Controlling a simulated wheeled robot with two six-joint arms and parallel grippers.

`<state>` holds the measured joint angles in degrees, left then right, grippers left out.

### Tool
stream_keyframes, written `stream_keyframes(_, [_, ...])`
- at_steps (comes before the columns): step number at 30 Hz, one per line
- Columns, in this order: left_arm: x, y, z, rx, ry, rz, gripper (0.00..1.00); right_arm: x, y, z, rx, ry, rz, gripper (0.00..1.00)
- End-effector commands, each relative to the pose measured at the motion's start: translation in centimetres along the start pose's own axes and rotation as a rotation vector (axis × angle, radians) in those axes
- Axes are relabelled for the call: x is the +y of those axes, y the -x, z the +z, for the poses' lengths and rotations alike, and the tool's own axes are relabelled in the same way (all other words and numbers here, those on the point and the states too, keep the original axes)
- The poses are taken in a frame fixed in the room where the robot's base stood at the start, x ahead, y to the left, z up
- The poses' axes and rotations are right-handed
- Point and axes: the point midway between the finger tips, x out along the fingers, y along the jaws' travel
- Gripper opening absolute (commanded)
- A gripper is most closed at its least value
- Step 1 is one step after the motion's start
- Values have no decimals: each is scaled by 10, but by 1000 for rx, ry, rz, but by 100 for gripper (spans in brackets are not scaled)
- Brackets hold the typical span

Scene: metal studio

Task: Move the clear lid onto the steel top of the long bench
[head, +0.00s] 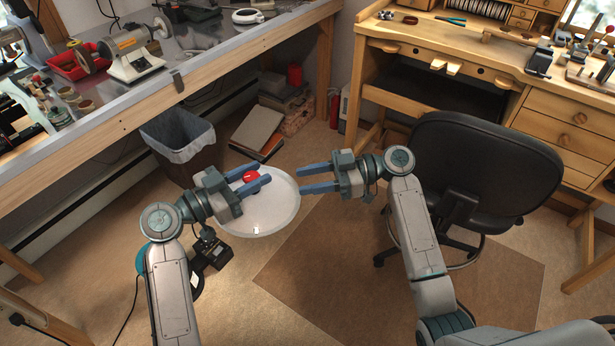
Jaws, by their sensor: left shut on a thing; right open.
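The clear lid (272,206) is a round, pale disc with a red knob (251,176). My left gripper (258,178) is shut on the lid at its red knob and holds it in the air over the floor. My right gripper (302,181) is open and empty, its fingers pointing left close to the lid's right edge; I cannot tell if they touch it. The long bench with its steel top (225,52) runs along the left and back, beyond the lid.
On the steel top stand a grinder (132,52), a red tray (75,62) and a white ring-shaped thing (248,16). The steel between them has bare room. A lined bin (180,145) stands below the bench. A black chair (485,165) and wooden workbench (470,50) are at right.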

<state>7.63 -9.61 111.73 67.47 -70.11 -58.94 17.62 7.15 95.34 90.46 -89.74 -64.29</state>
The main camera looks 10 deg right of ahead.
Motion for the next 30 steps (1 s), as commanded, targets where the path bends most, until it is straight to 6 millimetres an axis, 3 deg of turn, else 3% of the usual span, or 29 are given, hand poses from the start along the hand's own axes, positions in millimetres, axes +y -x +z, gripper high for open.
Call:
stream_keyframes(3, [0,0,0,1,0,0,0,-8,-7,-13,50,42,-39,40])
stream_keyframes(8, [0,0,0,1,0,0,0,-10,-21,-17,64,53,-48,40])
stream_keyframes(21, [0,0,0,1,0,0,0,-14,-100,-21,63,49,-46,40])
stream_keyframes(30, [0,0,0,1,0,0,0,-15,-126,-22,59,49,-45,40])
